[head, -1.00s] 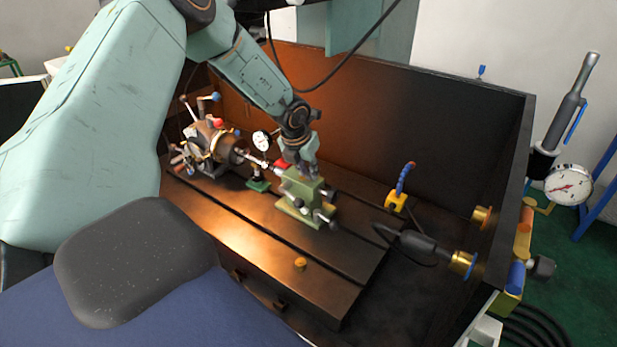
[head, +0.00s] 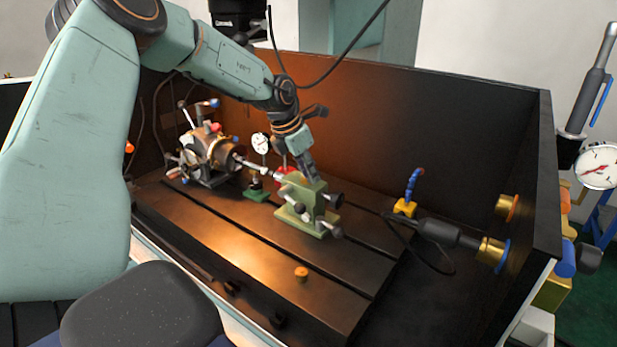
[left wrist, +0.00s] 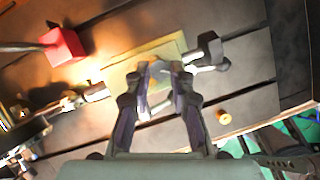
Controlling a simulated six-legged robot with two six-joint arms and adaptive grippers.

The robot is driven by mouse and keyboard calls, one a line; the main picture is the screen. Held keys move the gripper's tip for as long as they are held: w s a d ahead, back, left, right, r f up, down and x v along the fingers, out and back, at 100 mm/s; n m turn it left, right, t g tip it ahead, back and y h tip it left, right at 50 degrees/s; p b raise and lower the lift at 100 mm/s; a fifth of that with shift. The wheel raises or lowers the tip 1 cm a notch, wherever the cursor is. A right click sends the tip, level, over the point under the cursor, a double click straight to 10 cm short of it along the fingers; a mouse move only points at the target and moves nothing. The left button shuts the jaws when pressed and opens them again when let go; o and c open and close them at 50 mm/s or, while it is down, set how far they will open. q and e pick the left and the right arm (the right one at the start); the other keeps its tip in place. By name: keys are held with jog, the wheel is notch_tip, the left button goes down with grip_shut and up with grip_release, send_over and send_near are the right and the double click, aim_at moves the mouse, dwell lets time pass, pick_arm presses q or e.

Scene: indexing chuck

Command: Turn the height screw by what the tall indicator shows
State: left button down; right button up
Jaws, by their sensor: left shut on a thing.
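The green tailstock (head: 297,214) stands on the slotted table with a workpiece between it and the chuck (head: 207,152). My left gripper (head: 311,178) is above the tailstock, with its fingers down at its top. In the left wrist view its fingers (left wrist: 162,72) close around a small greyish part, apparently the height screw (left wrist: 159,92); the fingers hide most of it. A white dial indicator (head: 261,143) shows between chuck and tailstock; its reading is too small to tell. A green base (head: 257,193) and a red base (left wrist: 63,46) stand near it. My right gripper is out of view.
Dark walls (head: 400,120) enclose the table. A blue hose on a yellow block (head: 404,208) and a dark cylinder with a brass end (head: 448,233) lie to the right. A small orange knob (head: 301,273) sits on the front table. A large dial (head: 598,166) is outside, right.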

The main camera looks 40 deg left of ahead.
pick_arm(q)
jog(key=shift+s+f, duration=0.15)
jog(key=shift+f, duration=0.05)
dwell(0.3)
jog(key=c, duration=1.2)
grip_release()
jog(key=shift+o, duration=0.2)
jog(key=shift+r, duration=0.1)
jog(key=shift+r, duration=0.1)
jog(key=v, duration=1.1)
jog(key=shift+r, duration=0.4)
jog(key=shift+a, duration=0.1)
